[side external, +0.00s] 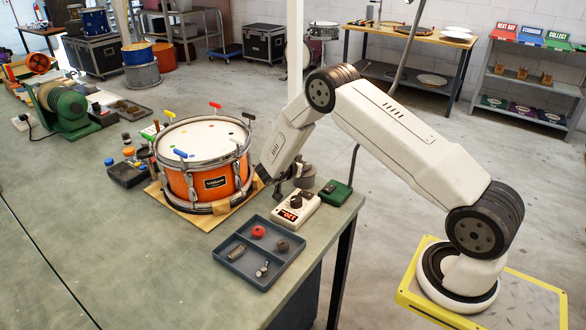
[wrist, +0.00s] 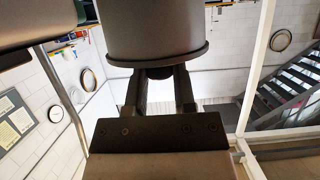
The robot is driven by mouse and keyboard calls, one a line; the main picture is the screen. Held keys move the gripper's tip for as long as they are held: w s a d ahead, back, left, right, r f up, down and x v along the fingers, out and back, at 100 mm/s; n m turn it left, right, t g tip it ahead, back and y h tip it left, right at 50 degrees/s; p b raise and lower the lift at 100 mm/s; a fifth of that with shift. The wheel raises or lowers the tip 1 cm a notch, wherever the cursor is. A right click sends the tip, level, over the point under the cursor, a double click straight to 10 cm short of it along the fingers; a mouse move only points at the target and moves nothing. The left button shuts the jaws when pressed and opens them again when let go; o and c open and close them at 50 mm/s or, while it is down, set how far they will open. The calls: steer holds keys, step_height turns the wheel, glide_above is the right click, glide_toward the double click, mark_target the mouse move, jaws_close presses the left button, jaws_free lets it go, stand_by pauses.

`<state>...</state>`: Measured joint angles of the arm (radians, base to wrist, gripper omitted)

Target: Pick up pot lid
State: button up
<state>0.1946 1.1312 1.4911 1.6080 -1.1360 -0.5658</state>
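I see no plainly recognisable pot lid in the side view. A small grey-brown round pot-like thing (side external: 305,174) stands at the bench's far edge, right behind my gripper (side external: 285,186), which is low beside the drum and partly hidden by my arm. In the wrist view a large dark grey cylinder (wrist: 155,28) with a flared rim fills the top middle. Under the rim a short dark knob (wrist: 158,73) sits between the two fingers of my gripper (wrist: 158,82). The fingers stand apart on both sides of it. Whether they press on it is unclear.
An orange snare drum (side external: 205,160) on a wooden board stands close left of my gripper. The bench's front left is clear.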

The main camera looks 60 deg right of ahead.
jaws_close()
steer(key=shift+r, duration=0.15)
steer(key=shift+r, duration=0.75)
steer(key=s+a+r, duration=0.2)
steer(key=s+r, duration=0.3)
steer(key=s, duration=0.1)
steer(key=s+a+r, duration=0.3)
steer(key=s+r, duration=0.3)
steer(key=s, duration=0.1)
steer(key=shift+a, duration=0.3)
steer(key=shift+w+r, duration=0.1)
